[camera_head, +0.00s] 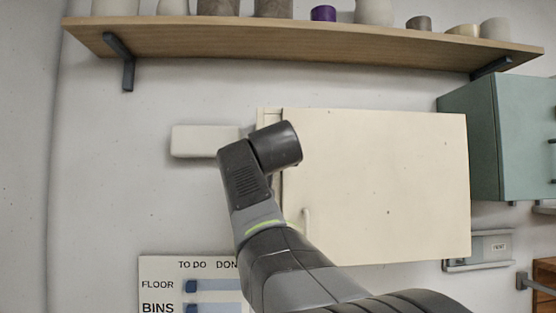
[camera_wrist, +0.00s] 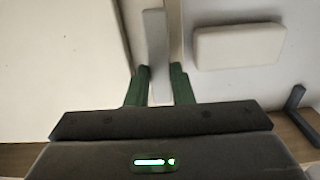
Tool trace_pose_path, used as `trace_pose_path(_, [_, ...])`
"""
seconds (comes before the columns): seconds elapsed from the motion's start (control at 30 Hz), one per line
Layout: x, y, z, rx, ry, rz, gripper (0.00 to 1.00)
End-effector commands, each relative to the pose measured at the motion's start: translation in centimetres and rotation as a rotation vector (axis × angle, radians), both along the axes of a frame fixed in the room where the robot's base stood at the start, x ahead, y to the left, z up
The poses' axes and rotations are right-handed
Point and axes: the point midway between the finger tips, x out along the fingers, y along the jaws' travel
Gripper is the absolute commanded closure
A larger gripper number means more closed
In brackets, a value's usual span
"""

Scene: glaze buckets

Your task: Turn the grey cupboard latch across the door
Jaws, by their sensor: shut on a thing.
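The grey latch (camera_wrist: 156,40) is a flat bar seen in the wrist view. It runs nearly upright in the picture, along the cream frame strip beside the door edge, and does not lie across the door there. My gripper (camera_wrist: 160,82) has its two dark green fingers on either side of the bar's near end, shut on it. The cream cupboard door (camera_head: 385,185) appears closed in the head view and also fills the left of the wrist view (camera_wrist: 60,70). In the head view my wrist hides the latch and the fingers.
A white block (camera_head: 200,141) is on the wall left of the cupboard. A wooden shelf (camera_head: 300,43) with pots runs above. A pale door handle (camera_head: 306,220) is close to my arm. A green cabinet (camera_head: 482,140) is at right. A chart board (camera_head: 165,270) hangs below left.

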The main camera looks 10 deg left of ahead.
Motion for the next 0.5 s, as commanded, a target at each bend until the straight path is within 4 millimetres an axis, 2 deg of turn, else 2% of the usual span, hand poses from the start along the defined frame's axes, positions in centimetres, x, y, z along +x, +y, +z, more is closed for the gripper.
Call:
trace_pose_path(0.27, [0.05,-0.17,-0.26,0.158,0.044,0.000,1.00])
trace_pose_path(0.5, [0.09,-0.40,-0.31,0.372,0.105,0.001,1.00])
